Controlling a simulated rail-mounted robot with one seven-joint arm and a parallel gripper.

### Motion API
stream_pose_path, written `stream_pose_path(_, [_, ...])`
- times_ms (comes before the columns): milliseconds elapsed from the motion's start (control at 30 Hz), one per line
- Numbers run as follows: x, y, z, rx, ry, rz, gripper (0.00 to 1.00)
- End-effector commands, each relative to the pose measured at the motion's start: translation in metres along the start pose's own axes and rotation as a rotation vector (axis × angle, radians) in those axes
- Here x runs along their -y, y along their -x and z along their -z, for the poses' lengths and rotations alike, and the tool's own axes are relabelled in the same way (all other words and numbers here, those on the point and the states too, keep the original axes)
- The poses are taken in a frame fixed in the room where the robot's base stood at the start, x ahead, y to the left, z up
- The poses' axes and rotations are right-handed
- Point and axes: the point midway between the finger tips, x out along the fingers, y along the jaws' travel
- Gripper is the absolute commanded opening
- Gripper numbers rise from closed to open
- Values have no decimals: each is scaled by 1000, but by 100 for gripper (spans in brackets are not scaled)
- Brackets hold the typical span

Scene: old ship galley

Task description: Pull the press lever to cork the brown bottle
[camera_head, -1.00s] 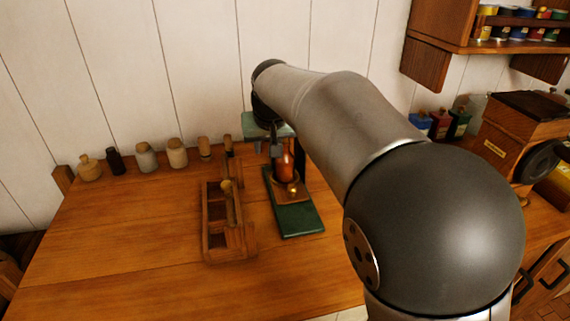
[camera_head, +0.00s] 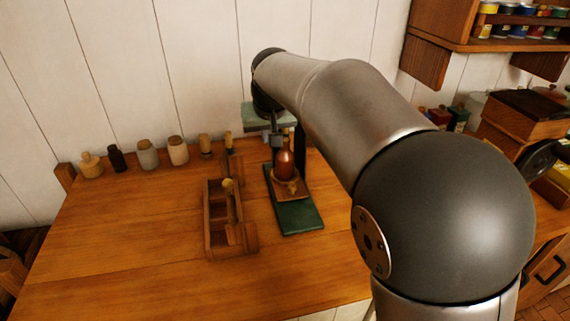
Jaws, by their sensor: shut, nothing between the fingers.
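The brown bottle (camera_head: 285,165) stands upright on a small wooden stand (camera_head: 291,190) on the press's green base (camera_head: 300,218). The press's pale green top (camera_head: 253,117) and dark upright (camera_head: 300,150) show behind it. My gripper (camera_head: 277,141) is small and dark in this view, beneath the end of my arm, just above and left of the bottle's top. It is shut with nothing in it. My arm hides part of the press; I cannot make out the lever or whether a cork sits in the bottle's neck.
A wooden compartment tray (camera_head: 208,225) with a pale-knobbed tool (camera_head: 228,188) stands left of the press. Several jars (camera_head: 148,154) line the wall. A wooden box (camera_head: 515,125) is at the right. The table's left and front are clear.

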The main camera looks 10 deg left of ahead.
Motion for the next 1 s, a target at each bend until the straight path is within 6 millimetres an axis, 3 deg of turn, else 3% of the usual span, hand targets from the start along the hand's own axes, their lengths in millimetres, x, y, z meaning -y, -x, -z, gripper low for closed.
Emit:
stream_pose_path(400, [0,-10,-30,0,1,0,0])
stream_pose_path(1000, [0,-13,-41,0,0,1,0])
